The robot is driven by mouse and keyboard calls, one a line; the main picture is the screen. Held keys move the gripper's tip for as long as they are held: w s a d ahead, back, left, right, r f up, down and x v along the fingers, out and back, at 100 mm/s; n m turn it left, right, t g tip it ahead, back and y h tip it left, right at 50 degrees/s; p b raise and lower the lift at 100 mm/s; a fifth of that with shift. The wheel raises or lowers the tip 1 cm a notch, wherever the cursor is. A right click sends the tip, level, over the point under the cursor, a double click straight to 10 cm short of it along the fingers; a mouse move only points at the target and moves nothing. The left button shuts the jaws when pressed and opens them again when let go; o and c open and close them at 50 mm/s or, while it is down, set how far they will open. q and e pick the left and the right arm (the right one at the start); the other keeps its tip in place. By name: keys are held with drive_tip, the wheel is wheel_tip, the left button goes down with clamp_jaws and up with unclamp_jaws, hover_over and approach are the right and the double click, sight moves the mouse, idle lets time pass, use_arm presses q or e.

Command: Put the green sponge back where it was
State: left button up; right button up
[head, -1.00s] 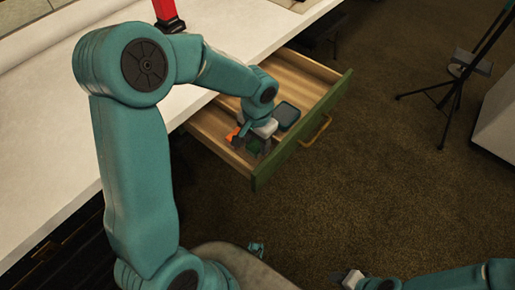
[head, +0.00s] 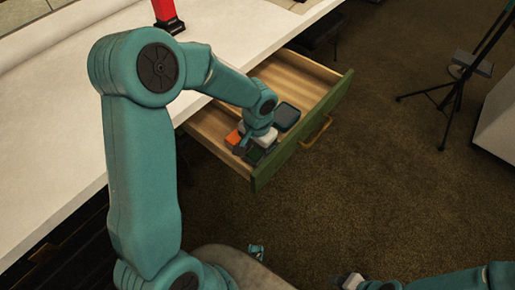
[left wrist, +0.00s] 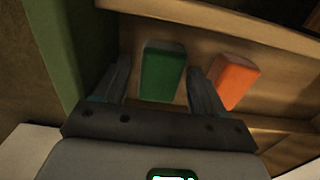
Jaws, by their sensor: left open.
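The green sponge (left wrist: 162,72) lies on the floor of an open wooden drawer (head: 300,75) with a green front. In the left wrist view it is between the two spread fingers of my left gripper (left wrist: 160,84), with gaps on both sides. In the head view my left gripper (head: 254,148) points down into the near end of the drawer and mostly covers the sponge (head: 255,156). An orange block (left wrist: 236,80) lies beside it, just outside one finger; it also shows in the head view (head: 234,137). My right gripper (head: 348,279) is low in the head view, away from the drawer; its jaws are unclear.
A dark blue-grey item (head: 287,115) lies in the drawer just beyond my left gripper. The far part of the drawer is bare. A white tabletop (head: 60,130) extends above and left of it. A red object (head: 166,12) on a dark base stands on top. A tripod (head: 458,90) stands right.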

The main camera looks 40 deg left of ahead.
sight(257, 151)
use_arm(q)
wheel_tip(257, 151, up, 12)
drive_tip(key=p, duration=0.2)
drive_tip(key=shift+s, duration=0.15)
idle(0.5)
